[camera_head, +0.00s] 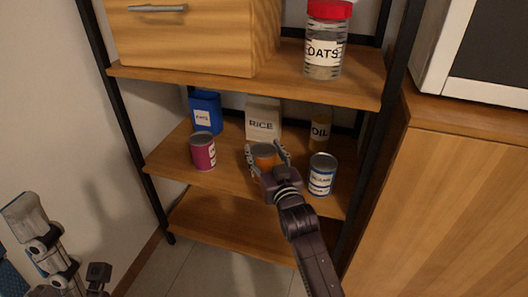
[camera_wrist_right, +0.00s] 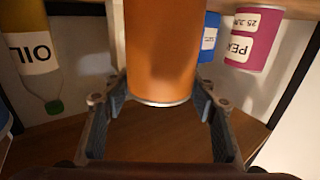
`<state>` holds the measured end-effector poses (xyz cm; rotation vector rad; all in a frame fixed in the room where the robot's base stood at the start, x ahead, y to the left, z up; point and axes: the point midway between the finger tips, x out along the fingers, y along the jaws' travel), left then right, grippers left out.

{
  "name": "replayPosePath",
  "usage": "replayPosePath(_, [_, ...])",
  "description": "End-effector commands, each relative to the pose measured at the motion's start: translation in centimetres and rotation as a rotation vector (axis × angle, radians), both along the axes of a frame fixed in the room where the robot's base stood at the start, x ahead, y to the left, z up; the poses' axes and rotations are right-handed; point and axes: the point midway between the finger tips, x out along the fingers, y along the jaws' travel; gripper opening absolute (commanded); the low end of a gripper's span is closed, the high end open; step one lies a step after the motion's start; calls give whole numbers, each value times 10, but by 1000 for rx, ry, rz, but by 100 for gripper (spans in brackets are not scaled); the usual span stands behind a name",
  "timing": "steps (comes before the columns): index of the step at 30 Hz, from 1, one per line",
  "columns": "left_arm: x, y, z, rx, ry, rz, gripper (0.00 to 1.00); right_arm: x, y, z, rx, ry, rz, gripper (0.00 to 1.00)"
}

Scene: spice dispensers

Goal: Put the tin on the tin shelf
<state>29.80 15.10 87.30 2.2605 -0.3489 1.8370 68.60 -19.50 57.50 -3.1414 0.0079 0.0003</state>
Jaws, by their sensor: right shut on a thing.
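An orange tin (camera_head: 264,155) with a grey lid is at the middle shelf (camera_head: 225,178), between a magenta tin (camera_head: 203,152) on the left and a blue-and-white tin (camera_head: 321,174) on the right. My right gripper (camera_head: 266,160) is around the orange tin, shut on it. In the right wrist view, which is upside down, the tin (camera_wrist_right: 165,55) is between the two fingers (camera_wrist_right: 160,105). Its lower end is out of that frame, so I cannot tell whether it touches the shelf.
Behind stand a blue box (camera_head: 206,113), a rice box (camera_head: 263,120) and an oil bottle (camera_head: 320,130). The upper shelf (camera_head: 185,80) holds a drawer box (camera_head: 200,40) and an oats jar (camera_head: 325,45). The bottom shelf (camera_head: 225,228) looks bare. A wooden cabinet (camera_head: 450,200) stands right.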

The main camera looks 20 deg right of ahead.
Motion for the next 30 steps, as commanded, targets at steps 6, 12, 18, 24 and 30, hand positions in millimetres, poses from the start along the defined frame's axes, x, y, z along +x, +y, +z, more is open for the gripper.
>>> replayPosePath(6, [0, 0, 0, 0, 1, 0, 40, 0, 0, -1, 0, 0, 0, 58])
replayPosePath(12, [0, 0, 0, 1, 2, 0, 40, 0, 0, -2, 0, 0, 0, 70])
replayPosePath(18, [0, 0, 0, 1, 2, 0, 40, 0, 0, -1, 0, 0, 0, 70])
replayPosePath(24, [0, 0, 7, 1, 3, 0, 40, -14, 0, 1, 0, 2, 0, 70])
replayPosePath(30, [17, -4, 15, 24, 73, 6, 40, -50, 0, 2, 0, 4, 0, 70])
